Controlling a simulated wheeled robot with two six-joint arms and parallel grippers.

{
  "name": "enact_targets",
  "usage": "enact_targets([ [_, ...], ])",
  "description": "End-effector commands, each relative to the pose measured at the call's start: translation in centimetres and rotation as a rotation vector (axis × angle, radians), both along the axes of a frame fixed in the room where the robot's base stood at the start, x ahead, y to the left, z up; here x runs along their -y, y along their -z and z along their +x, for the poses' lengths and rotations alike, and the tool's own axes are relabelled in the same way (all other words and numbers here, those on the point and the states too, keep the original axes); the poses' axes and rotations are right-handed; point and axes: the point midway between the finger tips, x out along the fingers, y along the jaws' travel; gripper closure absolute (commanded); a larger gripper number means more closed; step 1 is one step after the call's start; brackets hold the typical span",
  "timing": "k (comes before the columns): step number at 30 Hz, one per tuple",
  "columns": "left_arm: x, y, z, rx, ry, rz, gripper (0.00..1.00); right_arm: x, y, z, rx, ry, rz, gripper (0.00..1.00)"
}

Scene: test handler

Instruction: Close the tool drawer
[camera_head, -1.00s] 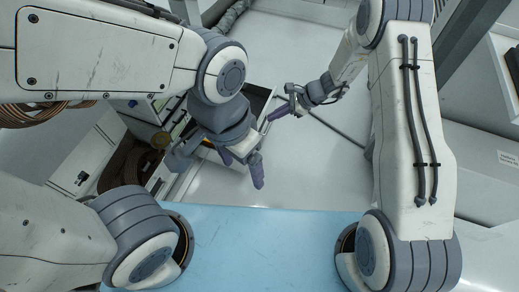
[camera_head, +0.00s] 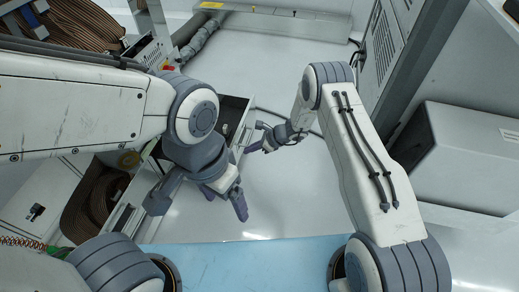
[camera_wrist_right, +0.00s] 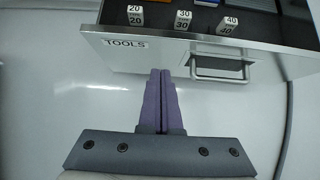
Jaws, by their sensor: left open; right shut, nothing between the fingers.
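The tool drawer (camera_wrist_right: 125,45), labelled TOOLS, stands open in the right wrist view, with a metal bar handle (camera_wrist_right: 222,68) on its front. Small blocks marked 20, 30 and 40 show inside. My right gripper (camera_wrist_right: 161,75) is shut and empty, its purple fingers pointing at the drawer front just left of the handle; I cannot tell whether they touch. In the head view the drawer (camera_head: 237,98) is partly hidden behind my left arm, with my right gripper (camera_head: 250,147) near its front. My left gripper (camera_head: 224,203) is open and empty, below and left of the right one.
A blue surface (camera_head: 240,257) lies at the bottom. Open grey floor (camera_head: 290,200) lies between my arms. A cabinet (camera_head: 40,200) with brown coiled hose (camera_head: 95,205) is at left. A grey box (camera_head: 470,155) is at right.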

Motion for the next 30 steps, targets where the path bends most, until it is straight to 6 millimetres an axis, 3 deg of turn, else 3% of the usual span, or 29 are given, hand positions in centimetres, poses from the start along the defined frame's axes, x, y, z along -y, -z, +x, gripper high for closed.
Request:
enact_targets([
  [1, 0.0, 0.9, 0.0, 0.000, 0.000, 0.000, 0.17, -1.0, 0.3, 0.4, 0.005, -0.004, 0.001, 1.00],
  [7, 0.0, 1.9, 0.0, 0.000, 0.000, 0.000, 0.17, -3.2, 0.1, 1.1, 0.003, -0.003, 0.000, 1.00],
  [23, 0.0, 2.0, 0.0, 0.000, 0.000, 0.000, 0.17, -3.8, -0.1, 1.2, 0.001, -0.001, 0.000, 1.00],
  [30, 0.0, 2.3, 0.0, 0.000, 0.000, 0.000, 0.17, -5.8, -0.1, 1.4, 0.001, -0.002, 0.002, 1.00],
])
